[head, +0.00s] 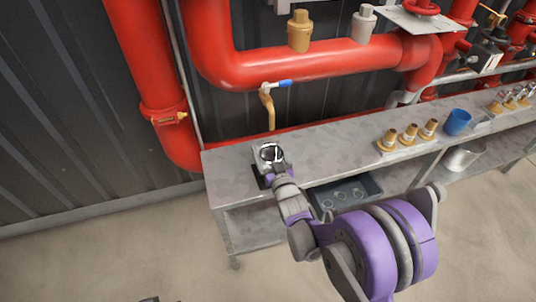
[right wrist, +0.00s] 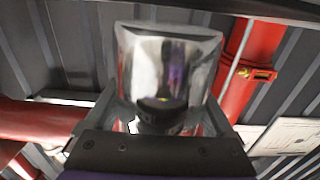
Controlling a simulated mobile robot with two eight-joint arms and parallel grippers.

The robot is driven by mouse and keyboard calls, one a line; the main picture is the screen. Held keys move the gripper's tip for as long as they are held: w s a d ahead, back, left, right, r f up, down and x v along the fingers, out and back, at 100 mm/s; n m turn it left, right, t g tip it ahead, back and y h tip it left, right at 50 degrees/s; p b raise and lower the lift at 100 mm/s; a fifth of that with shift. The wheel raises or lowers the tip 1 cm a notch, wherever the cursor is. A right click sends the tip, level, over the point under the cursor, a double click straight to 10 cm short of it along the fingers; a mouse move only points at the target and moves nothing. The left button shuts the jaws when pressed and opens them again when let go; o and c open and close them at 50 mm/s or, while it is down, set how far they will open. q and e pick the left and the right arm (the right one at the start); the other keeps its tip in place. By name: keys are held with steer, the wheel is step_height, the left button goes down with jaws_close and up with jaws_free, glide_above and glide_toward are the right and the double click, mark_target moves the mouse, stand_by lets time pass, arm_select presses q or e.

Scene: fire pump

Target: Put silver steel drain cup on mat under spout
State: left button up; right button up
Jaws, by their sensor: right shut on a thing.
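The silver steel drain cup (head: 268,153) is at the left end of the grey bench, below and slightly in front of the brass spout (head: 268,110) with its blue-handled tap (head: 284,83). A dark patch (head: 256,169), likely the mat, shows at the cup's left edge; the rest is hidden. I cannot tell whether the cup touches it or hangs just above. My right gripper (head: 273,168) is shut on the cup from the front. In the right wrist view the shiny cup (right wrist: 170,60) fills the space between the fingers. My left gripper is not in view.
The grey bench (head: 330,155) is clear between the cup and several brass fittings (head: 409,134). A blue cup (head: 457,122) stands further right. A dark tray (head: 348,195) and a metal bucket (head: 462,158) are on the lower shelf. Red pipes (head: 300,68) run behind.

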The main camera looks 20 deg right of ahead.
steer(key=shift+f, duration=0.45)
steer(key=shift+f, duration=0.2)
steer(key=o, duration=1.1)
steer(key=shift+r, duration=0.1)
